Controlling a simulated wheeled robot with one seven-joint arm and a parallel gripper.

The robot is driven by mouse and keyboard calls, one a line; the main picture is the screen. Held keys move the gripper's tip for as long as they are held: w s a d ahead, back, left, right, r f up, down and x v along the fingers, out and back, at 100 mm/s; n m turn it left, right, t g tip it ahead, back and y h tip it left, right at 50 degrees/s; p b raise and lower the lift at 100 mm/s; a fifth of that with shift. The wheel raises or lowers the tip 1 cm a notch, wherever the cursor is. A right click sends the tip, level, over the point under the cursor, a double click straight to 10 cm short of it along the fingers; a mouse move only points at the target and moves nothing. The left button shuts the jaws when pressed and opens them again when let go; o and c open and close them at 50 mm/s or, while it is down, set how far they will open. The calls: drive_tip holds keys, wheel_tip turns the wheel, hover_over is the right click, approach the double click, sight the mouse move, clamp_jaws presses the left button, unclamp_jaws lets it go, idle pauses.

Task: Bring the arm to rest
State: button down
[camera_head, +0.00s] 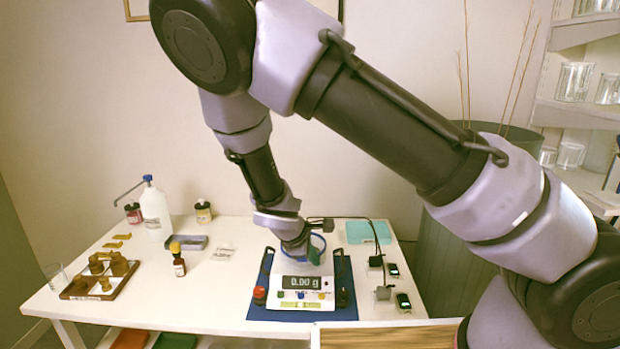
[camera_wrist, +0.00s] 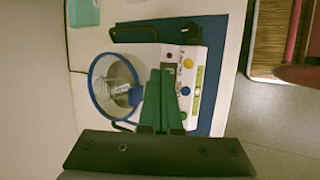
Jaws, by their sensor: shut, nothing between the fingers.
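My arm reaches over the white table (camera_head: 210,280), bent down from above. My gripper shows in the wrist view (camera_wrist: 163,72) with its two green fingers together and nothing between them. In the head view the wrist end hangs over the white scale (camera_head: 301,296), and the fingers are hard to make out there. The scale reads 0.00 g and stands on a blue mat (camera_head: 262,308). A round blue-rimmed clear shield (camera_wrist: 92,88) is beside the fingers in the wrist view, with a small clear object with a blue part inside it.
A teal pad (camera_head: 367,232) and small black devices lie to the right. Shelves with glasses are at the far right.

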drive_tip(key=d+r+m+g+y, duration=0.1)
drive_tip(key=d+r+m+y, duration=0.1)
drive_tip(key=d+r+m, duration=0.5)
drive_tip(key=d+r+m+g+y, duration=0.1)
drive_tip(key=d+r+m+y, duration=0.15)
drive_tip(key=r, duration=0.75)
drive_tip(key=d+r+m+y, duration=0.1)
drive_tip(key=d+r+m, duration=0.35)
drive_tip(key=r, duration=0.45)
drive_tip(key=s+d+r+m+t, duration=0.2)
drive_tip(key=s+d+r+m, duration=0.1)
drive_tip(key=s+d+r, duration=0.2)
drive_tip(key=s+d+r+m+t, duration=0.2)
drive_tip(key=s+d+r, duration=0.3)
drive_tip(key=s+r, duration=0.3)
drive_tip(key=shift+r+m+y, duration=0.35)
drive_tip(key=shift+r+m, duration=0.35)
drive_tip(key=shift+m, duration=0.1)
drive_tip(key=shift+w, duration=0.1)
